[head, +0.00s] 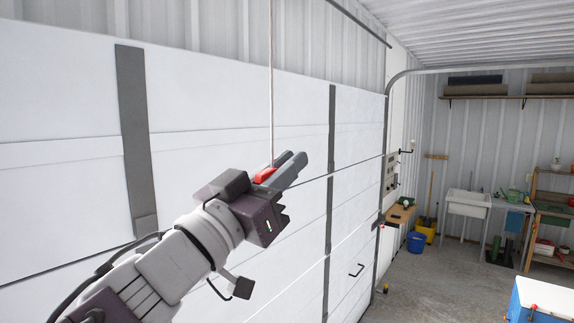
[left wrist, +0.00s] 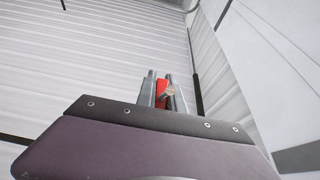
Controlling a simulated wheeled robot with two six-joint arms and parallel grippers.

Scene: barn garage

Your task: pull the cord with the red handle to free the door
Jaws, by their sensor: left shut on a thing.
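The red handle (head: 265,175) hangs at the lower end of a thin pale cord (head: 271,90) that comes down from above, in front of the garage door. My left gripper (head: 284,172) is shut on the red handle, which shows between its fingers. In the left wrist view the red handle (left wrist: 162,92) also sits between the two grey fingers. The white sectional door (head: 230,135) with grey vertical strips stands behind the gripper. Part of the handle is hidden by the fingers. My right gripper is not in view.
A curved door rail (head: 400,75) runs up at the door's right edge. A small wooden shelf (head: 400,214), a blue bucket (head: 416,242) and a white sink (head: 468,203) stand farther right. A blue-and-white box (head: 540,300) is at the lower right. The floor between is clear.

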